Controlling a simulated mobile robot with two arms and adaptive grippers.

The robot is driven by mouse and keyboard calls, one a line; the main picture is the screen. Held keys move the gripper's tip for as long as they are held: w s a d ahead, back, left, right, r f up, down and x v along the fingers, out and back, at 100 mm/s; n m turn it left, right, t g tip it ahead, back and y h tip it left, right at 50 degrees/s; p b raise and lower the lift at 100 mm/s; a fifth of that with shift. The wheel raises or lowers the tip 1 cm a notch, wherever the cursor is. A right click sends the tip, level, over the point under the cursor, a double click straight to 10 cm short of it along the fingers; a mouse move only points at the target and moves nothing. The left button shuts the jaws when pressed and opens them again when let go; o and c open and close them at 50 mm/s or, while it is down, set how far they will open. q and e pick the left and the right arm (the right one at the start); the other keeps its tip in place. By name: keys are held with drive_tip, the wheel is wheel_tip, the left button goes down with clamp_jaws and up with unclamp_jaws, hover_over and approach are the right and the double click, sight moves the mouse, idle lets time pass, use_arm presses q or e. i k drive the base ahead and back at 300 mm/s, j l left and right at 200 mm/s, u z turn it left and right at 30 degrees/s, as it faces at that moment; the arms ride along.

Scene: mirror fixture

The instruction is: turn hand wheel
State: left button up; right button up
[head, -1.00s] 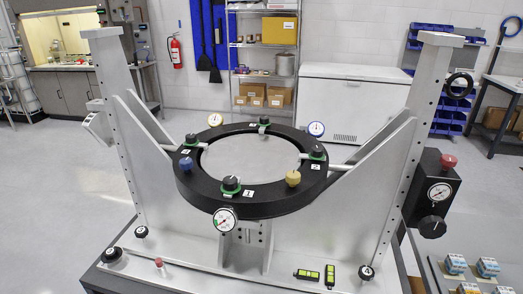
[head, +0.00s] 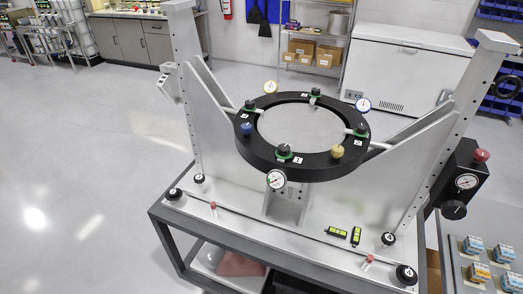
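The mirror fixture is a large pale metal frame on a dark-framed stand. It carries a black ring cell (head: 320,172) with knobs and dial gauges around a round, pale mirror (head: 300,128). A black wheel-like ring (head: 507,87) shows beside the top of the right post (head: 470,100); it may be the hand wheel, but I cannot tell how it is mounted. A black box (head: 466,163) right of the post carries a gauge, a red knob (head: 481,156) and a black round knob (head: 454,210). Neither of my grippers is in view.
Black knobs (head: 405,274) and two green levels (head: 356,236) sit on the fixture's base. A bench (head: 458,270) with blue and orange breakers stands at the right. A white chest freezer (head: 405,65) is behind. The floor at left (head: 80,180) is open.

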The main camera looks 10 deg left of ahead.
sight(451, 210)
drive_tip(key=z, duration=1.2)
